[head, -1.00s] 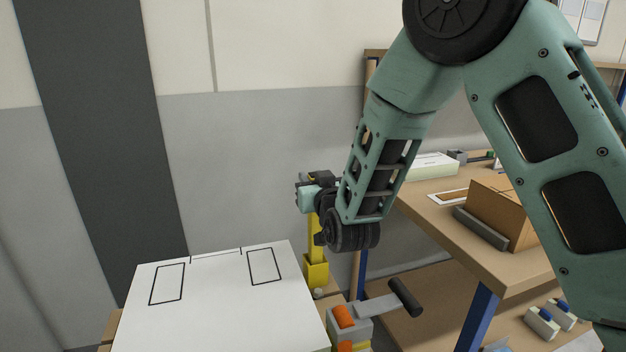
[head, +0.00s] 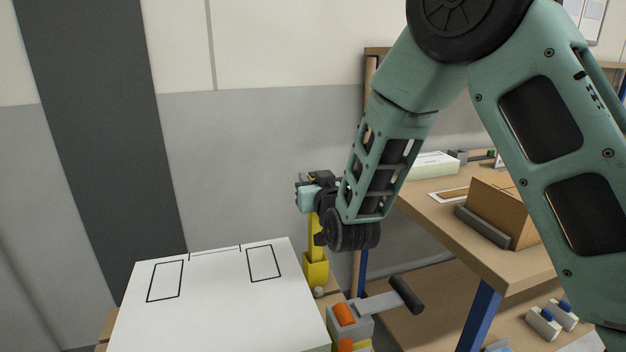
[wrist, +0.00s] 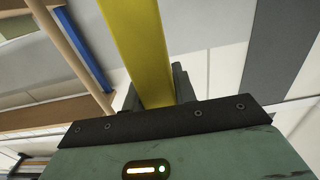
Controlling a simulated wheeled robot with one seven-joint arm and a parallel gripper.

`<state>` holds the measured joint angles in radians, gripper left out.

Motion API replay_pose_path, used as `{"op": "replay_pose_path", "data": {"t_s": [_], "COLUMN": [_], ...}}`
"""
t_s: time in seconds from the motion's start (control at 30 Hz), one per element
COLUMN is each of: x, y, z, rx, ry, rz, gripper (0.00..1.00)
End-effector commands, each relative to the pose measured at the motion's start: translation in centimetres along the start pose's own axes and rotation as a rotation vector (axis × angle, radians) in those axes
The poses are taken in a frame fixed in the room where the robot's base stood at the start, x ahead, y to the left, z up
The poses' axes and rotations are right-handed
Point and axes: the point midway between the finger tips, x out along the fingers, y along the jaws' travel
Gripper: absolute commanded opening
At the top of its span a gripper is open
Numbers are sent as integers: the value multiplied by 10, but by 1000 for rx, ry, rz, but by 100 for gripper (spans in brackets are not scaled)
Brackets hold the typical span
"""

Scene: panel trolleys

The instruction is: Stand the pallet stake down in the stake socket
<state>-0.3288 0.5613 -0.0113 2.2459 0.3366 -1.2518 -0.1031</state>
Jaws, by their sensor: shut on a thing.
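The yellow pallet stake (head: 314,236) stands about upright in the head view, just beyond the white panel. Its lower end meets the yellow stake socket (head: 315,271), a square holder at the panel's far right corner. The socket's wall hides the stake's foot, so I cannot tell how deep it sits. My gripper (head: 312,188) is at the stake's upper end, partly hidden by my wrist. In the wrist view the stake (wrist: 140,45) runs up from between the jaws of my gripper (wrist: 158,90), which are shut on it.
A white panel (head: 215,310) with black outlines lies left of the socket. A grey clamp with orange parts (head: 345,315) and a black-handled lever (head: 406,295) stands in front of it. A wooden workbench (head: 470,235) with a cardboard box (head: 500,212) is at right.

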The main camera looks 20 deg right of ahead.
Motion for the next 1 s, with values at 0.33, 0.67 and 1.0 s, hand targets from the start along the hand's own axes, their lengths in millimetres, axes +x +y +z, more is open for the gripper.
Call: {"op": "replay_pose_path", "data": {"t_s": [0.33, 0.67, 1.0], "x": [0, 0, 0], "y": [0, 0, 0], "z": [8, 16, 24], "rx": [0, 1, 0], "ry": [3, 3, 3], "rz": [0, 0, 0], "gripper": [0, 0, 0]}}
